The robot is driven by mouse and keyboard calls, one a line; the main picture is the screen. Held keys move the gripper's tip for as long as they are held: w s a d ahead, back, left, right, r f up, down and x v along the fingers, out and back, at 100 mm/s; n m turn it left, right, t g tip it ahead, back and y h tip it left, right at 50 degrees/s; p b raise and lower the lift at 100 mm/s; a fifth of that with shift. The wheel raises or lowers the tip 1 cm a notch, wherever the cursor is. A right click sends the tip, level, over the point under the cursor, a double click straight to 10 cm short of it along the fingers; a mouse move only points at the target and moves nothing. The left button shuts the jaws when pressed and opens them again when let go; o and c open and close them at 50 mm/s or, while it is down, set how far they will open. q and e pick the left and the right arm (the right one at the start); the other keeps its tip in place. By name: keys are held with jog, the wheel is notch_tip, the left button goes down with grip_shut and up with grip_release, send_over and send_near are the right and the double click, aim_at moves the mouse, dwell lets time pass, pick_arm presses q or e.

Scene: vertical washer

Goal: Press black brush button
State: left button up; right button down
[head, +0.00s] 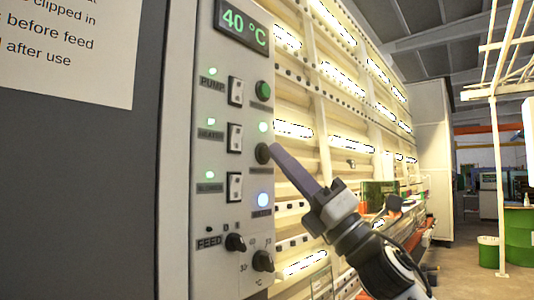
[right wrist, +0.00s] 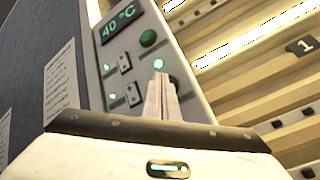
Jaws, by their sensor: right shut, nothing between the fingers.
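The black round button (head: 263,153) is on the grey control panel, in the right column below a lit green lamp (head: 263,127). My right gripper (head: 276,150) is shut and empty, with its fingertips at the right edge of the black button in the head view. I cannot tell whether they touch it. In the right wrist view the shut fingers (right wrist: 161,95) point at the panel just below the green lamp (right wrist: 158,64) and cover part of the dark button. The label under the button is too small to read. My left gripper is not in view.
The ribbed, lit machine wall (head: 330,110) lies to the right.

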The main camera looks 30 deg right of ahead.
jog(key=shift+w+a, duration=0.15)
jog(key=shift+w, duration=0.15)
dwell(0.6)
jog(key=shift+s+d, duration=0.3)
jog(key=shift+s, duration=0.45)
jog(key=shift+s+f, duration=0.1)
jog(key=shift+s+d+b, duration=0.3)
jog(key=shift+s+b, duration=0.2)
jog(key=shift+s, duration=0.25)
jog(key=shift+s+d+b, duration=0.35)
jog(key=shift+s+b, duration=0.1)
jog(key=shift+s, duration=0.25)
jog(key=shift+s+d+b, duration=0.3)
jog(key=shift+s+b, duration=0.2)
jog(key=shift+s, duration=0.25)
